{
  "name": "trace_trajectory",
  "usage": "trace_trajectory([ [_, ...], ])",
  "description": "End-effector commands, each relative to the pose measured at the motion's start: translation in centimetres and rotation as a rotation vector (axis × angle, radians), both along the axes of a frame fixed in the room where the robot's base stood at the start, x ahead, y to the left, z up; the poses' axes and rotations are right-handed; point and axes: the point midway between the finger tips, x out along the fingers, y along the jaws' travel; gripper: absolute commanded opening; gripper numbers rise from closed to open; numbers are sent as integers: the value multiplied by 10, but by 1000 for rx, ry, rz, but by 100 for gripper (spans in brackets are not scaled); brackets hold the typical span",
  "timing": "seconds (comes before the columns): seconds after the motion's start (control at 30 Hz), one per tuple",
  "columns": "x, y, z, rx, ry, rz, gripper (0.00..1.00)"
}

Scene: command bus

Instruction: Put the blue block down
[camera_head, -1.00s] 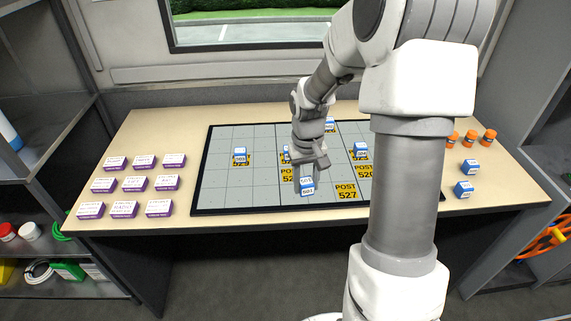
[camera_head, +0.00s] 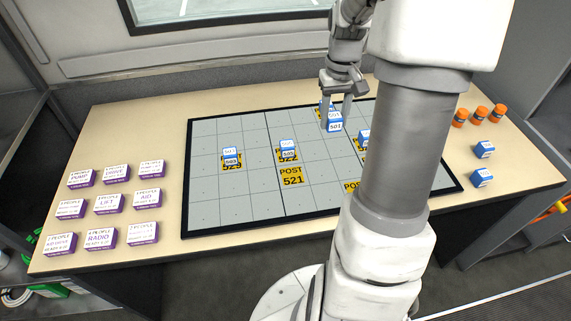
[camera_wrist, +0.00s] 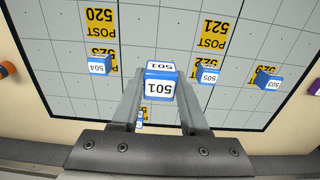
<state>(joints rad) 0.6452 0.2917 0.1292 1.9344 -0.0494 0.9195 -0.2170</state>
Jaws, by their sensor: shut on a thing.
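My gripper (camera_head: 336,112) is shut on the blue block (camera_head: 334,124) marked 501, towards the back of the gridded board (camera_head: 210,205). In the wrist view the block (camera_wrist: 159,88) sits between the two fingers, its label facing the camera. I cannot tell whether its underside touches the board. Another blue block (camera_head: 324,108) stands just behind it, partly hidden; in the wrist view a sliver of a blue block (camera_wrist: 140,118) shows by the left finger.
Blue blocks 503 (camera_head: 230,159), 505 (camera_head: 288,152) and 504 (camera_wrist: 99,66) stand on yellow post labels. Purple-edged cards (camera_head: 108,204) lie at left. Two blue blocks (camera_head: 484,149) and orange cylinders (camera_head: 480,114) stand at right. The board's front-left squares are bare.

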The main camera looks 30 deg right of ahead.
Motion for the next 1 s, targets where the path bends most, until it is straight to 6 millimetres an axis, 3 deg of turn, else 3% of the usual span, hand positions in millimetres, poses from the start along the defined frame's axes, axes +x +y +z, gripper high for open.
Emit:
trace_trajectory([
  [0.13,-3,-1,1,2,-2,-4,0],
  [0.23,-4,10,-7,3,-2,-3,0],
  [0.5,-12,71,-45,2,-1,0,0],
  [0.7,-15,104,-64,2,-2,-3,0],
  [0.87,-17,112,-70,1,-1,-5,0],
  [1.0,-17,112,-86,2,0,-5,0],
])
